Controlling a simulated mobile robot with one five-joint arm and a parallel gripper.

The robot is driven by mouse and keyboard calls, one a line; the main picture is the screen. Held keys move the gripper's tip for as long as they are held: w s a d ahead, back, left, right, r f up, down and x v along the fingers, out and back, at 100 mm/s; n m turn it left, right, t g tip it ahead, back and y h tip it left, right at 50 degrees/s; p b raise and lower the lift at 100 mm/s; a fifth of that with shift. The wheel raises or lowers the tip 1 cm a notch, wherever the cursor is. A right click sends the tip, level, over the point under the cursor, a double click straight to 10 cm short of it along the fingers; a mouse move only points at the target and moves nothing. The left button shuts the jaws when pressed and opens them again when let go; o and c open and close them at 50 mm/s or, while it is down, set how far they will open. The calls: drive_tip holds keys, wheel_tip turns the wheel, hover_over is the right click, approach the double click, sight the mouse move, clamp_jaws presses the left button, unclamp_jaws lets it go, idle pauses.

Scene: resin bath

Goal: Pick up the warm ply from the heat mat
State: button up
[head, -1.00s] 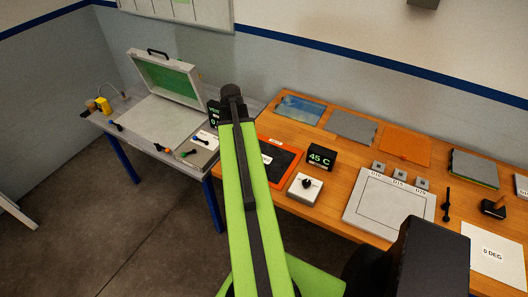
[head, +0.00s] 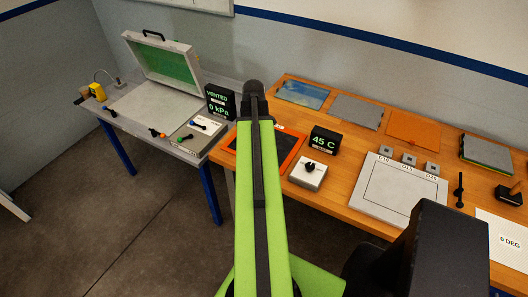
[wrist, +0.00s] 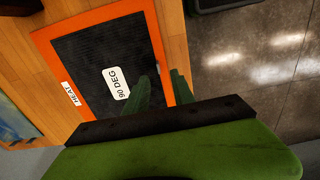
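The warm ply (wrist: 85,60) is a dark woven sheet with a white "90 DEG" label. It lies flat on the orange-bordered heat mat (wrist: 48,35), which carries a "HEAT" label. In the head view the ply (head: 276,146) and mat (head: 293,158) are partly covered by my green arm. My gripper (wrist: 160,76) is open and empty in the wrist view. In the head view my gripper is hidden behind the arm.
A "45 C" display (head: 325,140) and a white knob box (head: 308,173) stand right of the mat. A grey plate (head: 398,190) and flat sheets lie further right. An open-lidded case (head: 160,108) and a "VENTED 0 kPa" display (head: 219,103) are on the left table.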

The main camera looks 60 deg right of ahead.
drive_tip(key=f+b, duration=0.2)
drive_tip(key=f, duration=0.1)
drive_tip(key=f+b, duration=0.3)
drive_tip(key=shift+s+d+f, duration=0.15)
drive_tip(key=shift+s+f, duration=0.05)
drive_tip(key=shift+f, duration=0.15)
drive_tip(key=shift+r, duration=0.2)
clamp_jaws()
